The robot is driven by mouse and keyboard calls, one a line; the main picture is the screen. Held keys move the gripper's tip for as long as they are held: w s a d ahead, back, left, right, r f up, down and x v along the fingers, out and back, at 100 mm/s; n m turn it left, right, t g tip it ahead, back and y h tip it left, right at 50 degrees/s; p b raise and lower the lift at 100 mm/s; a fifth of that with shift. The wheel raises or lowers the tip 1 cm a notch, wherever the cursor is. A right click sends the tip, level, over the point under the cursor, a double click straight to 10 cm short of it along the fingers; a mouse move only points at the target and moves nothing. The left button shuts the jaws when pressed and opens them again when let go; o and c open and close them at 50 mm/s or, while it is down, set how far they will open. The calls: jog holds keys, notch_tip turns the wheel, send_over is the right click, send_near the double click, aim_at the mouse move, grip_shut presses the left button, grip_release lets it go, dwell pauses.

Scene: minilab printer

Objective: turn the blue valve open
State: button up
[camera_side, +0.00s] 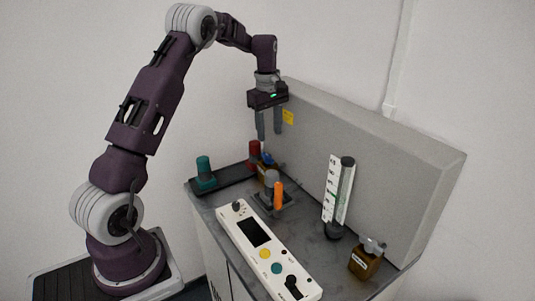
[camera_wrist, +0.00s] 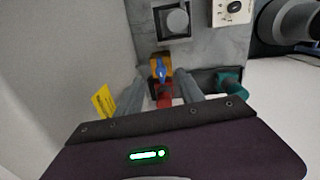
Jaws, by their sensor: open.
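The blue valve (camera_side: 267,158) has a small blue handle on a brass-brown body. It sits at the back of the bench near the grey panel, partly hidden in the side view. In the wrist view its blue handle (camera_wrist: 161,71) points along the picture's vertical, between the finger ends. My gripper (camera_side: 270,136) points down above the valve, with its fingers apart and nothing between them. The fingers also show in the wrist view (camera_wrist: 160,80). I cannot tell from these views how far above the handle the tips are.
A red knob (camera_side: 254,150) and a teal knob (camera_side: 204,166) stand beside the valve. An orange-handled lever (camera_side: 278,196) is in front of it.

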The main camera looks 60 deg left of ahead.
aim_at(267, 156)
jog(key=a+f, duration=0.1)
jog(key=a+f+n, duration=0.1)
jog(key=f, duration=0.1)
jog(key=shift+w+f, duration=0.1)
jog(key=shift+w, duration=0.1)
notch_tip(267, 156, down, 6)
jog(key=shift+w+f, duration=0.1)
jog(key=shift+f, duration=0.15)
jog(key=shift+c, duration=0.3)
grip_shut()
